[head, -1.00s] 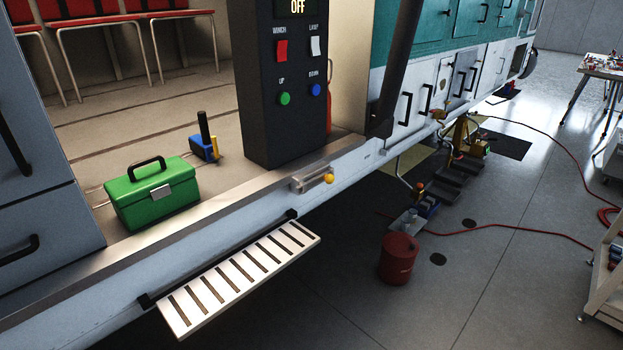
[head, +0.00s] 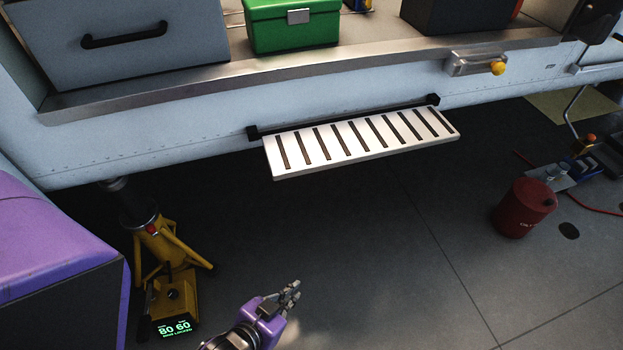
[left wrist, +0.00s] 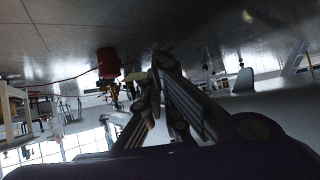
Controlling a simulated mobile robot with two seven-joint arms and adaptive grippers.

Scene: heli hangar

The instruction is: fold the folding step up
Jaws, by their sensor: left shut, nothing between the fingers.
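The folding step (head: 362,143) is a pale slatted panel with dark slots. It sticks out from the light-blue side of the helicopter, folded down, on a black hinge bar (head: 345,117). My left gripper (head: 293,291), on a purple wrist, is below the step and apart from it, over the floor. Its fingers are shut with nothing between them. The left gripper's fingers (left wrist: 155,85) also show in the left wrist view, which looks upside down. My right gripper is not in view.
A latch with a yellow knob (head: 497,68) is on the sill right of the step. A yellow jack (head: 172,265) stands at lower left. A red drum (head: 523,208) stands at right. A green toolbox (head: 292,25) sits on the cabin floor. The floor below the step is clear.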

